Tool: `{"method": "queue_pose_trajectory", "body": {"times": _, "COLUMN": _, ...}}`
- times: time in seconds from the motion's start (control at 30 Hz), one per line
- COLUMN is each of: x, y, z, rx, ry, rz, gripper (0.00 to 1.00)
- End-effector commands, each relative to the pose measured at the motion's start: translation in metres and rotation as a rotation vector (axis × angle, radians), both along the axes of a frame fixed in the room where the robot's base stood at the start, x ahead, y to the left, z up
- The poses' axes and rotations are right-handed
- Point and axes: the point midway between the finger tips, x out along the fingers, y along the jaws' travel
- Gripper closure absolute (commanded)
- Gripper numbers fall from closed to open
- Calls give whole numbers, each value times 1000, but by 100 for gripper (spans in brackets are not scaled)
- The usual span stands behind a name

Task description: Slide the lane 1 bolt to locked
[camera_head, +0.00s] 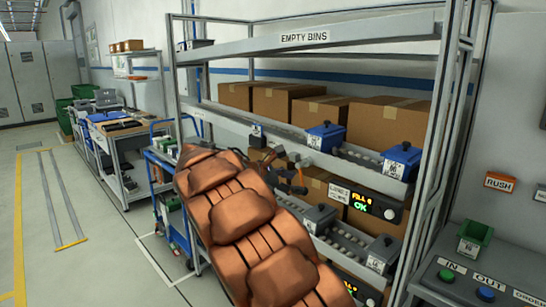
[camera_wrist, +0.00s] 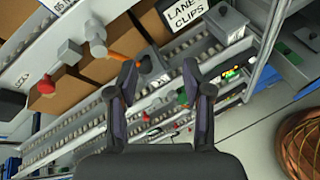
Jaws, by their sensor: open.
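My gripper (camera_wrist: 167,77) is open in the wrist view, with nothing between its two dark fingers. In the head view my gripper (camera_head: 290,176) is in front of the rack's lower lanes, partly hidden by my arm. A pale grey knob (camera_wrist: 97,48) stands left of the left fingertip in the wrist view, apart from it. An orange bar (camera_wrist: 124,58) lies between that knob and the fingertip. I cannot tell for sure whether these are the lane 1 bolt, or whether it is locked. A grey block (camera_wrist: 70,52) and a red knob (camera_wrist: 47,85) are farther left.
The metal rack holds cardboard boxes (camera_head: 283,100), blue bins (camera_head: 325,136) and grey bins (camera_head: 383,253) on roller lanes. A lit green panel (camera_head: 375,206) is on its front. A button console (camera_head: 480,285) stands at right. The floor at far left is clear.

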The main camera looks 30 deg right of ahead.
Motion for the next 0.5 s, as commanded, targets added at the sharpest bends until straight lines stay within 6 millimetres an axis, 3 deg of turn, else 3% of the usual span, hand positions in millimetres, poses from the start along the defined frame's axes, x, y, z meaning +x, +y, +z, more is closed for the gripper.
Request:
{"method": "queue_pose_trajectory", "body": {"times": 0.1, "x": 42, "y": -4, "z": 4, "rx": -95, "ry": 83, "rz": 72, "gripper": 50}}
{"method": "queue_pose_trajectory", "body": {"times": 0.3, "x": 106, "y": -1, "z": 10, "rx": -250, "ry": 219, "rz": 180, "gripper": 50}}
{"method": "queue_pose_trajectory", "body": {"times": 0.5, "x": 154, "y": 9, "z": 11, "rx": -376, "ry": 327, "rz": 255, "gripper": 50}}
